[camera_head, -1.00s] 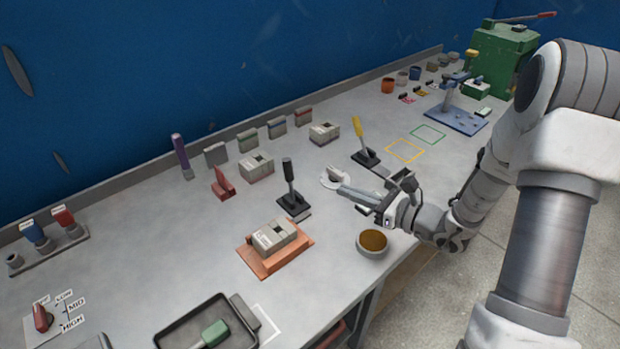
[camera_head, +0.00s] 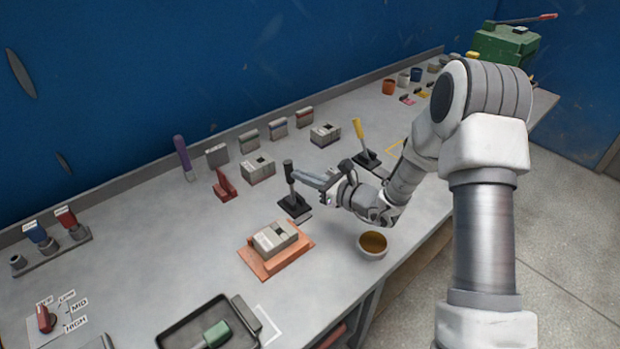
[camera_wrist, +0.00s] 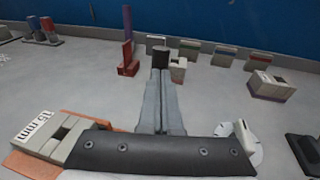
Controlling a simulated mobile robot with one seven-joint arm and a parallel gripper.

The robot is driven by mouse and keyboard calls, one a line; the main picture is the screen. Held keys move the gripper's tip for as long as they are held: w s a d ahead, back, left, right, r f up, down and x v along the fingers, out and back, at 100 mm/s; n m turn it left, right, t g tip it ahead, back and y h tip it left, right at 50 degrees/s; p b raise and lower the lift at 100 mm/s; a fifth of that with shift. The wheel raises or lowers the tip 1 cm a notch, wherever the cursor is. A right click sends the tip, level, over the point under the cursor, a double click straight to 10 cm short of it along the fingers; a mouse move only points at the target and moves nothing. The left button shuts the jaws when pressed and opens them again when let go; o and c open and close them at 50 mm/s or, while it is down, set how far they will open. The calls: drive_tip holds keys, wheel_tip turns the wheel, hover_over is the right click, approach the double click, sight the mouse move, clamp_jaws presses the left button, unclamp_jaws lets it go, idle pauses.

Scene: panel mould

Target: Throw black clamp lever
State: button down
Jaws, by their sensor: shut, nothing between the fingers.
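The black clamp lever (camera_head: 290,180) stands nearly upright on its dark base (camera_head: 294,206) in the middle of the bench. My gripper (camera_head: 297,174) is shut and empty, its fingertips beside the upper part of the handle on the right side. In the wrist view the closed fingers (camera_wrist: 160,76) point at the black handle top (camera_wrist: 156,43), which shows just past the tips. I cannot tell whether they touch. The fingers hide the lower part of the lever in that view.
A yellow-handled lever (camera_head: 359,136) stands behind my wrist to the right. A grey mould block on an orange plate (camera_head: 262,262) lies in front, with a round brown-filled dish (camera_head: 372,246) beside it. A red bracket (camera_head: 223,186) and a purple-handled tool (camera_head: 182,153) stand to the left.

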sight(292, 166)
drive_tip(key=shift+r, duration=0.1)
drive_tip(key=w+a+g+h+p, duration=0.1)
drive_tip(key=p, duration=0.1)
drive_tip(key=w+a+g+h+p, duration=0.1)
drive_tip(key=shift+r+p, duration=0.3)
drive_tip(key=shift+p, duration=0.1)
drive_tip(key=shift+b+x, duration=0.7)
drive_tip(key=shift+x, duration=0.05)
drive_tip(key=shift+w+d, duration=0.1)
drive_tip(key=shift+w, duration=0.05)
drive_tip(key=shift+r+m, duration=0.1)
drive_tip(key=shift+m, duration=0.2)
